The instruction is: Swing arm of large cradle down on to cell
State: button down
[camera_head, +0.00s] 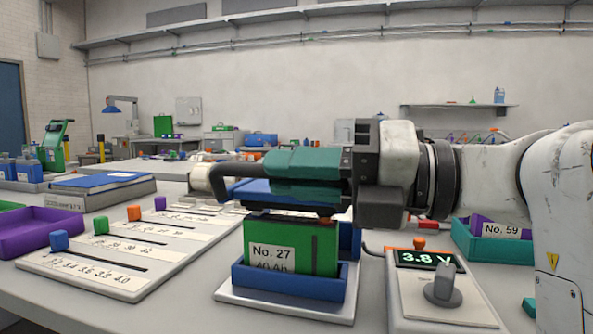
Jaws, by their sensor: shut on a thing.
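The green cell (290,247), labelled No. 27, stands upright in the blue large cradle (287,282) on a pale base plate. My gripper (222,177) reaches in from the right, level, just above the cell. Its dark fingertips are shut on a cream round grip (201,178) to the upper left of the cell. A blue bar (250,190), seemingly the cradle's arm, lies behind and below my fingers, above the cell top. My gripper hides much of this bar, its hinge and any gap to the cell.
A meter box (443,288) reading 3.8 V, with a grey knob, stands right of the cradle. A slotted board with coloured sliders (115,250) lies left. A purple tray (40,232) is at far left.

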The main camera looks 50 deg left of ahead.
jog(key=shift+w+f, duration=0.1)
jog(key=shift+w, duration=0.1)
jog(key=c, duration=1.1)
grip_release()
jog(key=p+v, duration=0.2)
jog(key=v, duration=0.8)
jog(key=shift+d, duration=0.4)
